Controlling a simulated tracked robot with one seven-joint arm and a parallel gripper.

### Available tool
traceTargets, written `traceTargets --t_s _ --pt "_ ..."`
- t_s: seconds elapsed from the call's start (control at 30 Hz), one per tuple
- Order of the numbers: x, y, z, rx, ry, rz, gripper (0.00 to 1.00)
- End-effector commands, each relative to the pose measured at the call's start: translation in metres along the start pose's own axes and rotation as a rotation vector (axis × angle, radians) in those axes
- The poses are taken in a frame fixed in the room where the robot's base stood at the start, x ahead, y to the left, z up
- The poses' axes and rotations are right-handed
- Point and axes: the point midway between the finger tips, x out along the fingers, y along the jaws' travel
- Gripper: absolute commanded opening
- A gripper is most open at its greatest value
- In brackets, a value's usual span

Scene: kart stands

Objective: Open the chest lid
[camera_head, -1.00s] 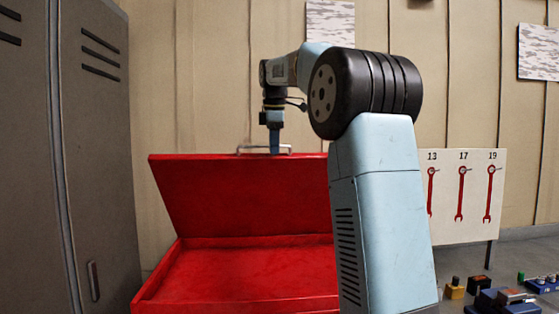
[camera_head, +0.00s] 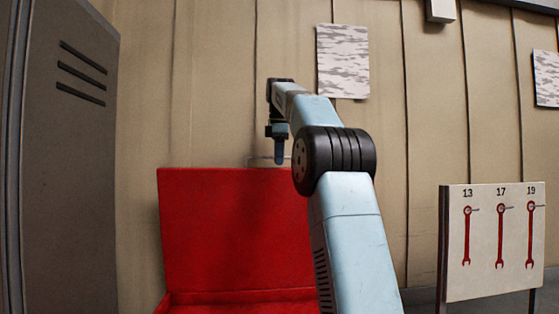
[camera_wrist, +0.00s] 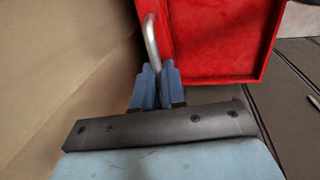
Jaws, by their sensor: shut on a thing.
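The red chest (camera_head: 190,298) stands in front of the wall, with its lid (camera_head: 225,235) raised to about upright in the head view. A thin metal handle (camera_head: 257,161) runs along the lid's top edge. My gripper (camera_head: 280,160) is at that handle. In the wrist view my gripper (camera_wrist: 157,70) has its blue fingers closed around the silver handle (camera_wrist: 151,40). The red chest interior (camera_wrist: 215,38) shows beyond it and looks empty where visible. My arm hides the right side of the lid, and the chest's front is out of view.
A grey locker (camera_head: 70,160) stands close on the left. A white board (camera_head: 490,240) with red wrench pictures stands on the right. The beige wall (camera_head: 210,80) is close behind the raised lid. A camouflage-patterned panel (camera_head: 342,60) hangs on it.

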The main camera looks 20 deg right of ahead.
Motion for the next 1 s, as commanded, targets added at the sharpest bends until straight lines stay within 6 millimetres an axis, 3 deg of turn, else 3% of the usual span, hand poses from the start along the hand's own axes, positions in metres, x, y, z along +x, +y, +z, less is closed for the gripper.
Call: traceTargets --t_s 0.2,0.63,0.67,0.7,1.0 --pt "0.004 0.01 0.0 -0.004 0.008 0.0 0.0" --pt "0.002 0.011 0.004 0.002 0.006 0.006 0.0" --pt "0.002 0.011 0.004 0.002 0.006 0.005 0.32" --pt "0.002 0.011 0.005 0.002 0.005 0.005 0.36" --pt "0.001 0.011 0.005 0.003 0.006 0.005 0.36"
